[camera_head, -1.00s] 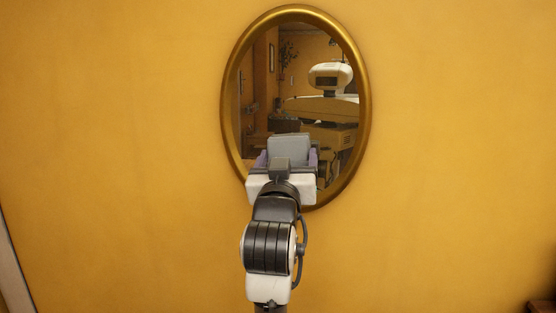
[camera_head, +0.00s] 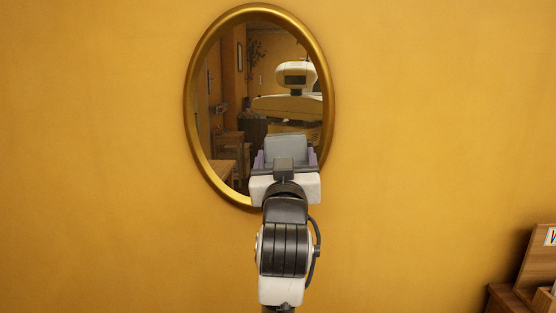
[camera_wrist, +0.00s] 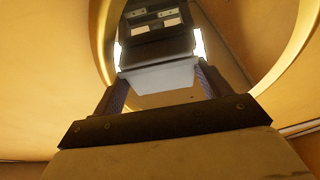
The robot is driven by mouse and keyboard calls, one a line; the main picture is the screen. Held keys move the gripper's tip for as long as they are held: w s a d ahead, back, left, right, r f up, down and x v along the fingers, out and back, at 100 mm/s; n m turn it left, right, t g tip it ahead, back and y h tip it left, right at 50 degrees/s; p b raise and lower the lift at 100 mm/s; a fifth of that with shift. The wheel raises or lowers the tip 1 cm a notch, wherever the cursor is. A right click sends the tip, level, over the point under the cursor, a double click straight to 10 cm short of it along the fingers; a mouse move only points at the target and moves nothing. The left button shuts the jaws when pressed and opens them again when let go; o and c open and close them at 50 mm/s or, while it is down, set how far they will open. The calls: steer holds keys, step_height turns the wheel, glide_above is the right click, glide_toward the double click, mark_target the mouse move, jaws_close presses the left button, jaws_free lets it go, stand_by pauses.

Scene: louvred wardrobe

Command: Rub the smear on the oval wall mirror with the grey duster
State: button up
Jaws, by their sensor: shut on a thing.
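The oval mirror (camera_head: 228,115) hangs on the wall in a gold frame and also shows in the wrist view (camera_wrist: 216,22). My gripper (camera_head: 286,157) is in front of the mirror's lower right part. It is shut on the grey duster (camera_head: 288,148), a pale grey block between purple-sided fingers. In the wrist view the duster (camera_wrist: 160,77) sits between the fingertips, with its reflection beyond. I cannot tell whether the duster touches the glass. I cannot make out a smear; the gripper and duster hide part of the lower glass.
The yellow wall (camera_head: 440,120) around the mirror is bare. A wooden piece of furniture (camera_head: 533,262) with items on it stands at the lower right edge. The mirror reflects the room, including a wooden chair and table, and my own body.

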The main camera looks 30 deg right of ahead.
steer(key=shift+w, duration=0.1)
steer(key=shift+w+a, duration=1.05)
steer(key=shift+a, duration=0.55)
steer(key=shift+w+a, duration=1)
steer(key=shift+a, duration=0.55)
steer(key=shift+w+a, duration=1.05)
steer(key=shift+a, duration=0.55)
steer(key=s+a, duration=0.3)
steer(key=s, duration=0.2)
steer(key=shift+a, duration=0.2)
steer(key=shift+s+a, duration=0.4)
steer(key=shift+s, duration=0.25)
steer(key=shift+s+a, duration=0.4)
steer(key=shift+s, duration=0.2)
